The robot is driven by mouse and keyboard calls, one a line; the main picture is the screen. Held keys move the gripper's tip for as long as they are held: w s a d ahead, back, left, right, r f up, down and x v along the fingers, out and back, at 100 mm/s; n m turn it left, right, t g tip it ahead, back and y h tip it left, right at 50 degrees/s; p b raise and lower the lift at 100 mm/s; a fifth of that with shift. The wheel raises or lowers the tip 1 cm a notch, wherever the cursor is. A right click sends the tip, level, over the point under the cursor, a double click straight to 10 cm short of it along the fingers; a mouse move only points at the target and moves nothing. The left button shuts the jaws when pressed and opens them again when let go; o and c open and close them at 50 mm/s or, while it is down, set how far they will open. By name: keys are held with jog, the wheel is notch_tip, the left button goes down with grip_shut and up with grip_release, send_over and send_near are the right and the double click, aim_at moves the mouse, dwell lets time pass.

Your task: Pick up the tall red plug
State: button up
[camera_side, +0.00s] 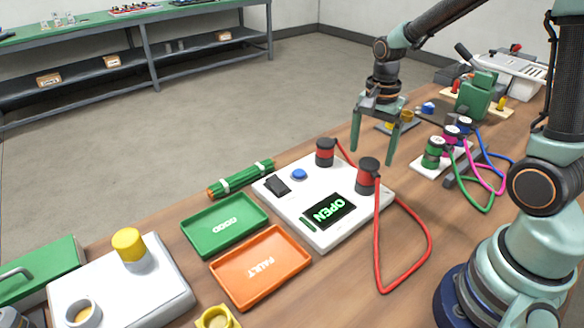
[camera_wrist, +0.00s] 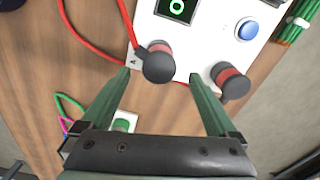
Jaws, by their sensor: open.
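Two red plugs with black caps stand upright on the white box (camera_side: 285,212). One plug (camera_side: 367,177) is near the OPEN display and the other plug (camera_side: 325,153) is near the blue button. The first looks a little taller, but it is also nearer the camera. My gripper (camera_side: 373,157) is open and empty behind the box. In the wrist view, the display-side plug (camera_wrist: 158,62) appears between and just beyond the fingertips (camera_wrist: 160,77). The button-side plug (camera_wrist: 229,81) is right of the right finger. I see no contact with either plug.
A red cable (camera_side: 377,250) loops over the table's right side of the box. Green (camera_side: 190,235) and orange (camera_side: 225,285) trays lie left of it. A green plug (camera_side: 433,152) and other coloured plugs with cables stand right of my gripper.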

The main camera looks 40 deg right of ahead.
aim_at(370, 163)
notch_tip(370, 163, down, 4)
jog(key=shift+f, duration=0.15)
jog(key=shift+c, duration=0.3)
grip_shut()
notch_tip(370, 163, up, 20)
dwell(0.6)
jog(key=shift+a, duration=0.15)
